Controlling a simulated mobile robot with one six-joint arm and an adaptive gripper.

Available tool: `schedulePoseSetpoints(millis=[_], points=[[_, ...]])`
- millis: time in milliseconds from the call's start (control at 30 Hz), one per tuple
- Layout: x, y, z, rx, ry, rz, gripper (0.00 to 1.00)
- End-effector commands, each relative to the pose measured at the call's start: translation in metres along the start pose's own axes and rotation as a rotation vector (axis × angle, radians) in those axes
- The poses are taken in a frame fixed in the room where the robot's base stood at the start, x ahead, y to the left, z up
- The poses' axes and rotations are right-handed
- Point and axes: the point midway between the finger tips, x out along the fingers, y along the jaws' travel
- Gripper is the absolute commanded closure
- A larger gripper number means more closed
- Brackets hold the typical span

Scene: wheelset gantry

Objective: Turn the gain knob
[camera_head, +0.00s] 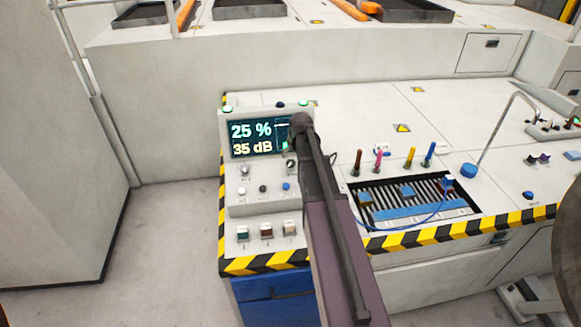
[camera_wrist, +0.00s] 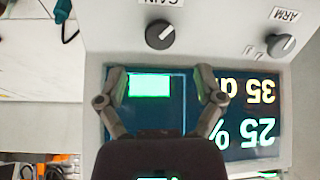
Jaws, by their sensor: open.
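The gain knob (camera_wrist: 159,34) is a round dark knob with a grey pointer bar, under an upside-down GAIN label in the wrist view. In the head view the gain knob (camera_head: 291,163) shows just left of my arm, below the screen. My gripper (camera_wrist: 160,76) is open and empty, its two fingers spread in front of the screen. The gain knob lies beyond the fingertips, roughly centred between them, and is not touched. In the head view my arm hides the fingers.
The screen (camera_head: 258,137) reads 25 % and 35 dB. The ARM knob (camera_wrist: 281,45) sits beside the gain knob. Below are small buttons (camera_head: 263,189) and a row of switches (camera_head: 266,231). Coloured probes (camera_head: 380,158) and a slotted tray (camera_head: 420,213) stand to the right.

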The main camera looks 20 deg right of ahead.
Motion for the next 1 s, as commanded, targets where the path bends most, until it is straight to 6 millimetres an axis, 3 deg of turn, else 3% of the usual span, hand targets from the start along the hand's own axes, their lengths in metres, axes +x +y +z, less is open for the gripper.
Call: schedulePoseSetpoints(millis=[600,1000], points=[[0.054,-0.001,0.001,-0.001,0.000,0.000,0.14],[0.067,-0.001,0.000,-0.001,0.000,0.000,0.14]])
